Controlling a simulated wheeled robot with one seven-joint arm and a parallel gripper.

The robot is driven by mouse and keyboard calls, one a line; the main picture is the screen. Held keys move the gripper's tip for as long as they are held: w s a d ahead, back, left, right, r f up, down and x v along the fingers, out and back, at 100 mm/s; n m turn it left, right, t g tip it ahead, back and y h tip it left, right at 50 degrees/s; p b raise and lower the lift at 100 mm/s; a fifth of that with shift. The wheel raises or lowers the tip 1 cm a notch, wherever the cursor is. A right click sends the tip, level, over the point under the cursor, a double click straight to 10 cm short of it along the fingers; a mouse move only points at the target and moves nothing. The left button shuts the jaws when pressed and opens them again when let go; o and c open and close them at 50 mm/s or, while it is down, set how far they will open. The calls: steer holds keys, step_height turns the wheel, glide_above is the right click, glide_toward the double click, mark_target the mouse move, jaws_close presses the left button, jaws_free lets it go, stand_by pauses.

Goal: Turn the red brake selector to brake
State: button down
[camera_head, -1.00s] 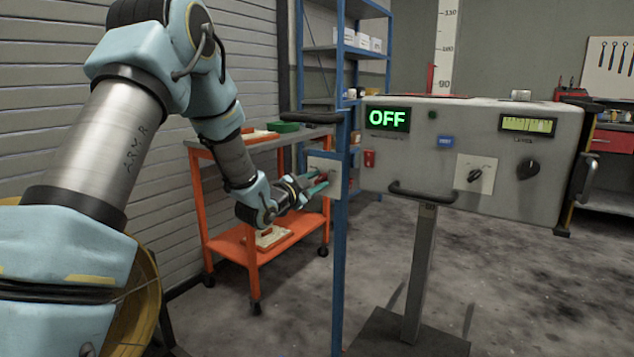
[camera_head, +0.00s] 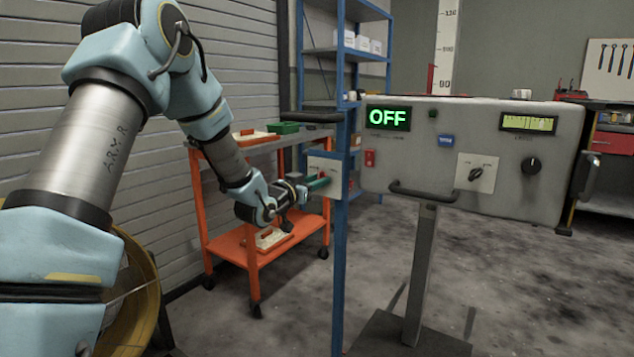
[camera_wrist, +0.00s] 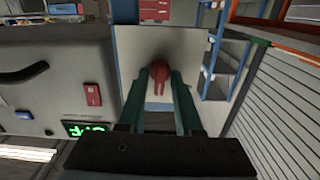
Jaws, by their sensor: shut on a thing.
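The red brake selector (camera_wrist: 157,71) sits on a pale plate (camera_wrist: 192,51) in the wrist view. In the head view the plate (camera_head: 338,165) is fixed to the blue post, and the selector is mostly hidden there by my fingers. My gripper (camera_wrist: 159,82) has green fingers, one on each side of the red knob, and is shut on it. In the head view my gripper (camera_head: 316,186) reaches the plate from the left.
The grey console (camera_head: 430,165) with knobs and a handle stands right of the post (camera_head: 340,260). An orange trolley (camera_head: 255,262) with trays stands behind my arm. A blue shelf is behind. The floor right of the console stand is open.

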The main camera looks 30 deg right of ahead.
steer(key=shift+n+p, duration=1.15)
steer(key=shift+n, duration=3.65)
steer(key=shift+f, duration=0.1)
steer(key=c, duration=0.9)
jaws_free()
steer(key=shift+a, duration=0.15)
steer(key=v, duration=1)
steer(key=shift+s+a+b, duration=0.15)
steer(key=shift+a+b, duration=0.15)
